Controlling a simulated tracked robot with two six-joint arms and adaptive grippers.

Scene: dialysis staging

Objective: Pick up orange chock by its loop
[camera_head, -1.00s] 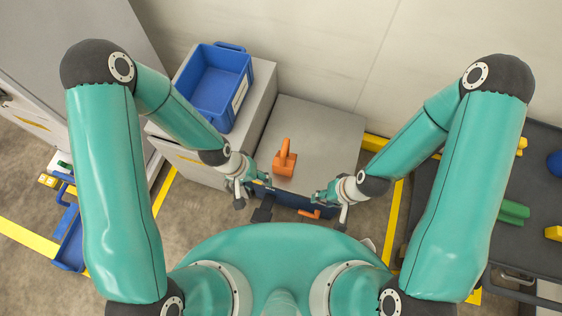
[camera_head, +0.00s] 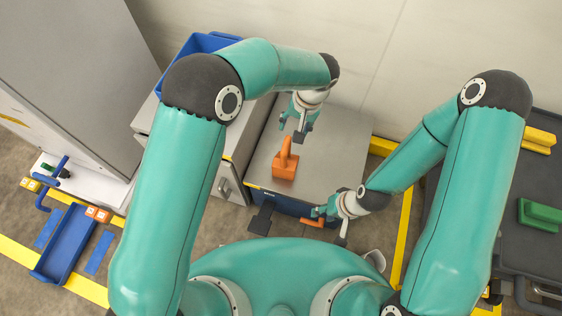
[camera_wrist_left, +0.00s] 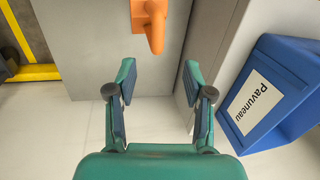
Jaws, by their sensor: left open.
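The orange chock (camera_head: 285,162) stands on the grey top of a low cabinet (camera_head: 335,150), with its upright loop pointing up. In the left wrist view the chock (camera_wrist_left: 150,20) is at the top edge, beyond the fingertips and partly cut off by the frame. My left gripper (camera_head: 298,132) hangs over the cabinet top, just behind the chock in the head view, open and empty. Its open fingers show in the left wrist view (camera_wrist_left: 158,80). My right gripper (camera_head: 326,212) is at the cabinet's front edge; its jaws are too small to judge.
A blue bin (camera_head: 190,55) sits on a taller cabinet at the left, partly behind my left arm; its label shows in the left wrist view (camera_wrist_left: 256,103). A dark cart (camera_head: 520,240) with a green block (camera_head: 540,214) and a yellow block (camera_head: 538,140) stands at the right.

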